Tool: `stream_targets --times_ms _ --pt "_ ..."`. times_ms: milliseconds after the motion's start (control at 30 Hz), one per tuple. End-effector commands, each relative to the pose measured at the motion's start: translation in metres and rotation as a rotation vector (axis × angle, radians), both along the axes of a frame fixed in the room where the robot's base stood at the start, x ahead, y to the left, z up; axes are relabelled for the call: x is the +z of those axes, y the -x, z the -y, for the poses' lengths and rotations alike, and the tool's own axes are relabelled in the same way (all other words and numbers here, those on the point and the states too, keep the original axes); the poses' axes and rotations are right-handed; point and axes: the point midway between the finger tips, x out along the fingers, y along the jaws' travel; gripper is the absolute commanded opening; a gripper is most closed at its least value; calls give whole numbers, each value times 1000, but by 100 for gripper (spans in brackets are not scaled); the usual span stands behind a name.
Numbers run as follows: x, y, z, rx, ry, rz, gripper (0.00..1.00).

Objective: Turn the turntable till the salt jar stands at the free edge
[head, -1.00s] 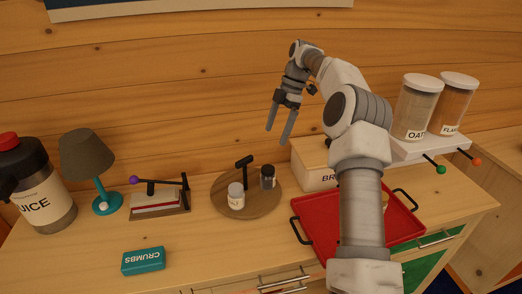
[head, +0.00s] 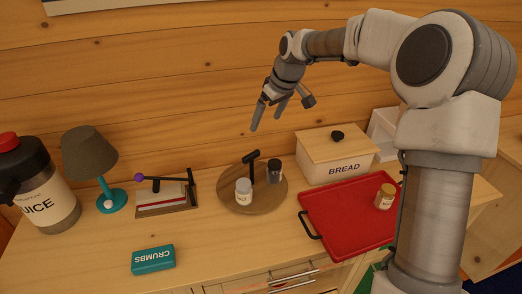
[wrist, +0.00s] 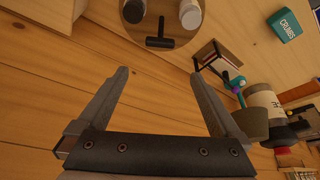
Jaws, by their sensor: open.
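The round wooden turntable (head: 267,198) sits on the counter near the log wall. The white-lidded salt jar (head: 243,191) stands upright on its front-left part. A dark jar (head: 274,171) stands at its back right. A black T-shaped handle (head: 252,166) rises from its back part, between the jars. My gripper (head: 266,122) is open and empty, above and behind the turntable, touching nothing. In the wrist view, the open fingers (wrist: 160,73) point toward the handle (wrist: 160,43); the salt jar (wrist: 190,14) and dark jar (wrist: 133,10) are cut by the top edge.
A bread box (head: 336,160) and a red tray (head: 345,217) with a small jar (head: 385,196) stand to the right. To the left are a lever device (head: 165,194), a lamp (head: 89,152) and a juice jug (head: 45,200). A crumbs box (head: 153,259) lies in front.

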Motion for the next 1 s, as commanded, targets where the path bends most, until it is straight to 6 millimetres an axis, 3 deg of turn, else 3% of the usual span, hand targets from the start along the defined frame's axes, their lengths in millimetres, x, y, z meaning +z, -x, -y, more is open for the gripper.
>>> stream_targets --times_ms 167,700,1000 --pt "-14 -3 -5 -8 -4 -3 100" --pt "-118 -36 -33 -7 -3 -4 100" --pt "-154 -48 -42 -7 -3 -1 100"
